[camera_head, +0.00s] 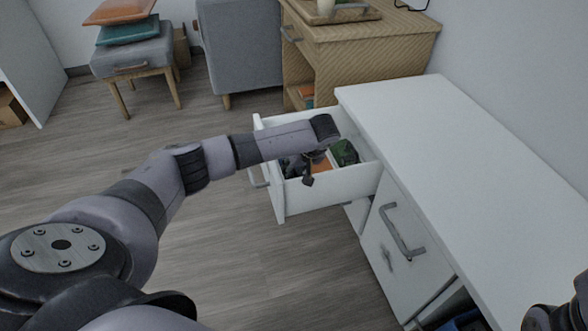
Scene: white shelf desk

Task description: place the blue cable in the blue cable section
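My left gripper (308,178) points down into an open white drawer (330,193) of the white desk. The gripper is small and dark here, and my own arm covers part of it, so I cannot tell whether its fingers are open or shut or hold anything. Inside the drawer I see dark items, an orange piece (321,165) and a green-and-black item (344,152). I cannot pick out a blue cable or a section for it. Dark parts of my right arm show at the bottom right corner; its fingers are not visible.
The white desk top (450,150) is bare. Below it are a closed cabinet door (395,240) and an open lower space with something blue (464,319). A wooden cabinet (355,45), a grey armchair (240,45) and a cushioned stool (135,58) stand behind. The floor left of the drawer is clear.

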